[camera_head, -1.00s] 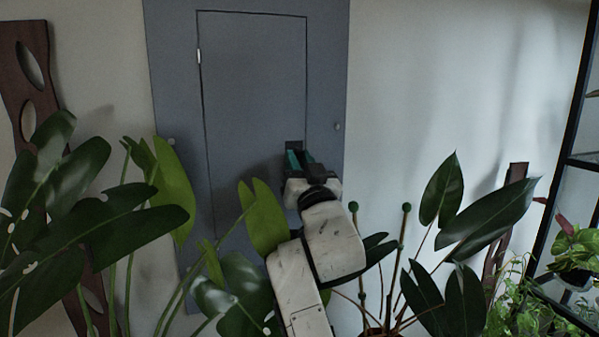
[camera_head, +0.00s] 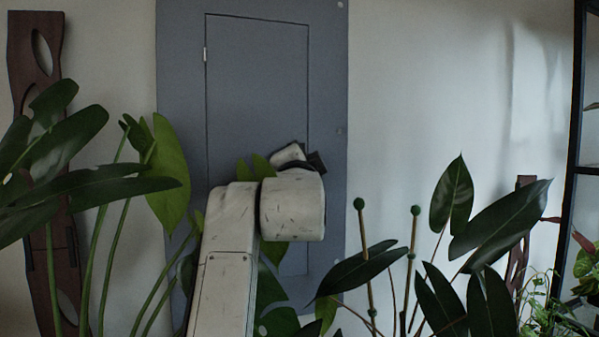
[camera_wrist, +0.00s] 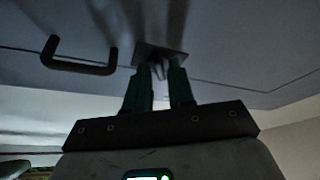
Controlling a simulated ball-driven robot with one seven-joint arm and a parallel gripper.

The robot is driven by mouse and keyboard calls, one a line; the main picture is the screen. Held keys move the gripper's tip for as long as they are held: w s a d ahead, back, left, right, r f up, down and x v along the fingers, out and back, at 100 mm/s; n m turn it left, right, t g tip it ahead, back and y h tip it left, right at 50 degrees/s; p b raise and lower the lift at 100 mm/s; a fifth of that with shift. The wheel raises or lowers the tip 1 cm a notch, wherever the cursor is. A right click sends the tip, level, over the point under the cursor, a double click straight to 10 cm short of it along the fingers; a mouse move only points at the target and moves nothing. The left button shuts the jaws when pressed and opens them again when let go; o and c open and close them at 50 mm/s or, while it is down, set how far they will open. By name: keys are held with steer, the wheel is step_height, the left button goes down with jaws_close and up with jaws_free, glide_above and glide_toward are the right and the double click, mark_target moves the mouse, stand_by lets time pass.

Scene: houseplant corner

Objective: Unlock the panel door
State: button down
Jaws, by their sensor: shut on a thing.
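The grey panel door (camera_head: 255,90) is set in a grey frame on the wall and looks closed in the head view. In the wrist view, the door (camera_wrist: 215,70) fills the upper part. A small latch knob (camera_wrist: 159,68) stands out from a dark square plate (camera_wrist: 150,50) on it. My gripper (camera_wrist: 160,78) has its green fingers shut on this knob, close against the plate. A dark U-shaped handle (camera_wrist: 82,67) is to the left of the plate. In the head view, my arm hides the fingers, knob and handle.
Large leaves (camera_head: 168,172) stand at the left, some in front of the panel. Dark-leaved plants (camera_head: 500,222) and green-tipped stakes (camera_head: 360,205) stand right of my arm. A black shelf frame (camera_head: 573,130) is at the far right. The wall between panel and shelf is bare.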

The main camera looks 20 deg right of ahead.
steer(key=shift+r+m+g+p, duration=0.1)
steer(key=shift+m+g+p, duration=0.45)
steer(key=shift+m, duration=1.05)
steer(key=shift+r+m+g+p, duration=0.1)
steer(key=shift+m+g+p, duration=0.25)
steer(key=shift+m+g, duration=0.85)
steer(key=shift+m+t, duration=0.45)
steer(key=shift+m, duration=0.25)
steer(key=c, duration=1.2)
jaws_free()
steer(key=b+v, duration=0.1)
steer(key=v, duration=0.9)
steer(key=shift+s+a+f+b, duration=0.1)
steer(key=shift+s+a+b, duration=0.1)
steer(key=shift+s+b, duration=0.15)
